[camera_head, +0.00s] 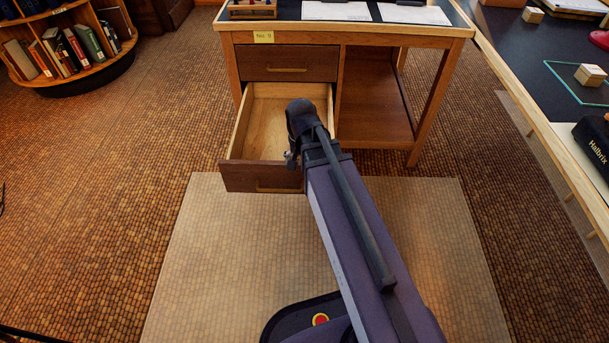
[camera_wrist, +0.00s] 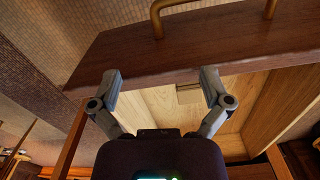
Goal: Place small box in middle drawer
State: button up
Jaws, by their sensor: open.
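The desk's open drawer (camera_head: 262,122) is pulled out below a closed top drawer (camera_head: 285,63); I cannot tell if another drawer lies beneath it. In the wrist view its dark front (camera_wrist: 200,42) with a brass handle crosses the top, with the pale floor beyond. My gripper (camera_wrist: 161,73) is open over the drawer, its fingers spread near the front panel. A small pale wooden block-like shape (camera_wrist: 189,94) shows on the drawer floor by the right finger; it may be the small box. In the head view my arm hides part of the drawer's inside.
An open shelf bay (camera_head: 375,105) stands right of the drawer. A dark-topped table (camera_head: 560,45) at right holds small wooden blocks (camera_head: 590,75) and a black case (camera_head: 592,143). A round bookcase (camera_head: 75,50) is at far left. The floor at left is clear.

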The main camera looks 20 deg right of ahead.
jog(key=s+n, duration=0.1)
jog(key=n, duration=0.1)
jog(key=s+n, duration=0.1)
jog(key=s, duration=0.1)
jog(key=s+n, duration=0.1)
jog(key=n, duration=0.1)
jog(key=shift+s+a+n, duration=0.25)
jog(key=shift+s+n, duration=0.05)
jog(key=shift+s, duration=0.1)
dwell(0.8)
